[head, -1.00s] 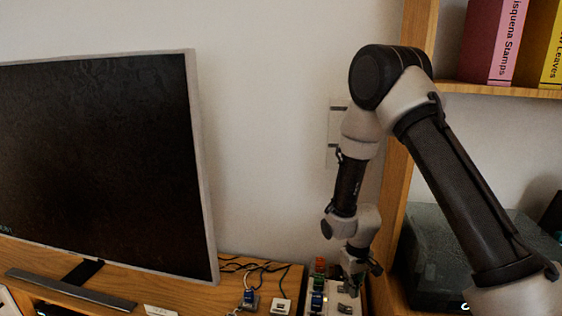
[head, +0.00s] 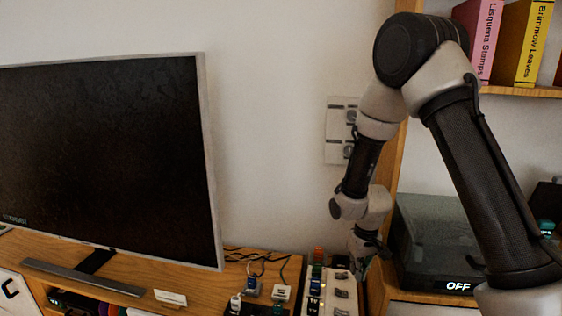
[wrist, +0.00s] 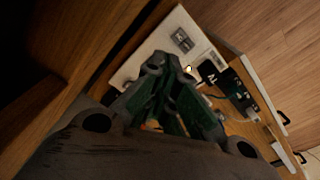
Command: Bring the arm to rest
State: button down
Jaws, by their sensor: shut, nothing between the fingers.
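My arm reaches down from the right side of the head view, bent at a high elbow. My gripper (head: 361,270) hangs at its lower end, just above the right end of the wooden cabinet top. In the wrist view my gripper (wrist: 168,68) shows dark fingers with green inner faces, drawn together with nothing held. A pale panel with dark switches (head: 341,293) lies below and left of the gripper. Whether the fingers touch it cannot be told.
A large dark screen (head: 105,160) stands on the cabinet (head: 175,277) at left. Small devices and cables (head: 253,287) lie between it and the panel. A dark box reading "OFF" (head: 440,245) sits on the right shelf, with books (head: 522,45) above. A wall plate (head: 340,148) is behind the arm.

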jog(key=s+d+r+m+t, duration=0.1)
jog(key=s+d+r, duration=0.15)
jog(key=r, duration=0.65)
jog(key=s+d+r+t, duration=0.1)
jog(key=s+d+r, duration=0.15)
jog(key=r, duration=0.55)
jog(key=s+d+r+m+t, duration=0.1)
jog(key=d+r, duration=0.3)
jog(key=r, duration=0.5)
jog(key=s+d+r, duration=0.2)
jog(key=s+r, duration=0.1)
jog(key=s, duration=0.5)
jog(key=s+d+r+m, duration=0.1)
jog(key=s+r, duration=0.3)
jog(key=s, duration=0.5)
jog(key=shift+d+t, duration=0.3)
jog(key=shift+d, duration=0.55)
